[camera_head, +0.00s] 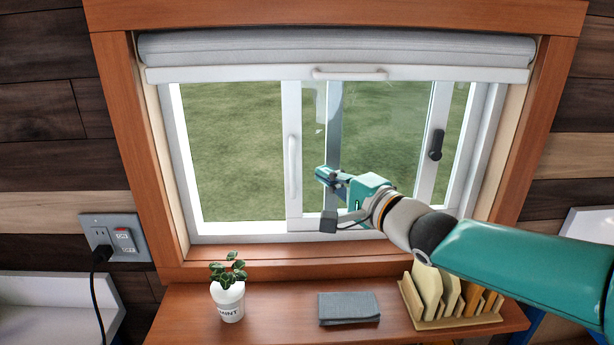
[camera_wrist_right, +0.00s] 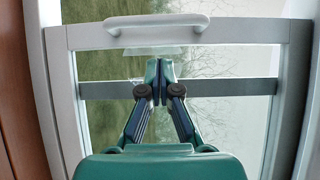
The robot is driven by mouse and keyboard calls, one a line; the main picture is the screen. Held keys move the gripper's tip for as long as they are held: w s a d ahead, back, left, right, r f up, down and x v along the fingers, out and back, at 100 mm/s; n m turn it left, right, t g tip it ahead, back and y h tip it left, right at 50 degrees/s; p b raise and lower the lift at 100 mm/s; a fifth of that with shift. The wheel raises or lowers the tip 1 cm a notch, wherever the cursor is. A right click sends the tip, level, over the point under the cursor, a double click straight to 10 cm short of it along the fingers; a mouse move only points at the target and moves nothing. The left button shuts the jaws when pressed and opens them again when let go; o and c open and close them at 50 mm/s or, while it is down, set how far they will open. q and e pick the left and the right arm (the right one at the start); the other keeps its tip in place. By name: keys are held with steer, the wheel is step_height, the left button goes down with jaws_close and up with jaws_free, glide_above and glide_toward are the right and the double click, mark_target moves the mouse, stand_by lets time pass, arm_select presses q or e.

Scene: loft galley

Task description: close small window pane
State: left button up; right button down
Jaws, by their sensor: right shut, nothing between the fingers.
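The window's sliding pane (camera_head: 293,110) has a white frame and an upright white handle (camera_head: 292,165) on its left stile. It stands in the middle and right of the window frame, with the left part of the opening showing grass. A black handle (camera_head: 436,145) sits on the right stile. My right gripper (camera_head: 322,176) is in front of the pane's glass, just right of the white handle. In the right wrist view the gripper (camera_wrist_right: 157,68) has its fingertips together and empty, below the white handle (camera_wrist_right: 155,28). I cannot tell whether the tips touch the pane.
A roller blind (camera_head: 335,50) with a pull bar is rolled up above. On the wooden shelf (camera_head: 270,315) below stand a potted plant (camera_head: 230,300), a folded grey cloth (camera_head: 348,308) and a wooden rack (camera_head: 450,295). An outlet with a plugged cord (camera_head: 110,238) is at left.

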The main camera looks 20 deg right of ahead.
arm_select(q)
steer(key=shift+f, duration=0.25)
arm_select(e)
steer(key=shift+w+a, duration=0.3)
steer(key=shift+a, duration=0.5)
steer(key=shift+w+a, duration=0.3)
steer(key=shift+a, duration=0.5)
steer(key=shift+a, duration=0.15)
